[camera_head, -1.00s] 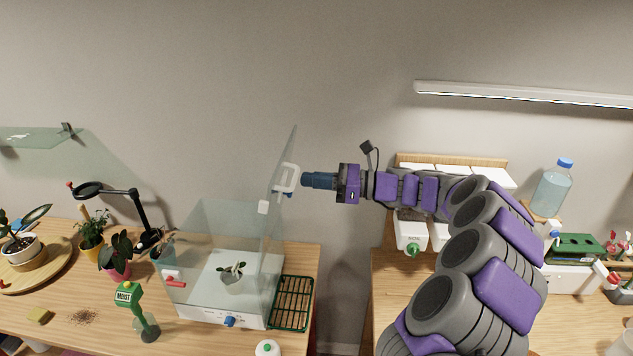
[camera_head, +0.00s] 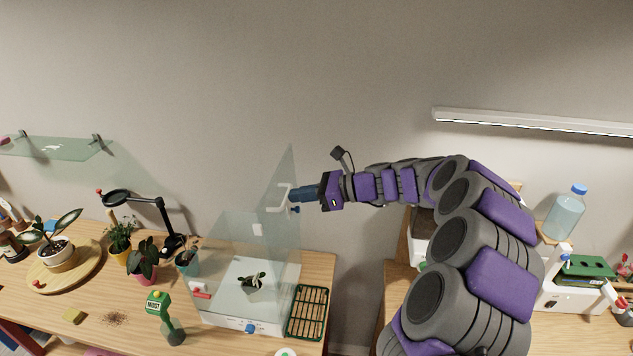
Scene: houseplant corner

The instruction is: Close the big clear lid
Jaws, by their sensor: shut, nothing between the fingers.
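The big clear lid (camera_head: 285,172) stands raised and steeply tilted over the right side of the clear box (camera_head: 230,228). A white handle (camera_head: 279,199) sits on the lid's face. My gripper (camera_head: 296,198) is shut and empty, at the lid's right side close to the handle. Whether its tip touches the lid cannot be told. Inside the box is a small potted plant (camera_head: 252,284). The box has a white base with a blue knob (camera_head: 250,328) and a red-handled latch (camera_head: 201,291) on its left.
A green wire rack (camera_head: 308,312) lies right of the box. A gap separates this table from the right one, which holds a water bottle (camera_head: 566,212).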

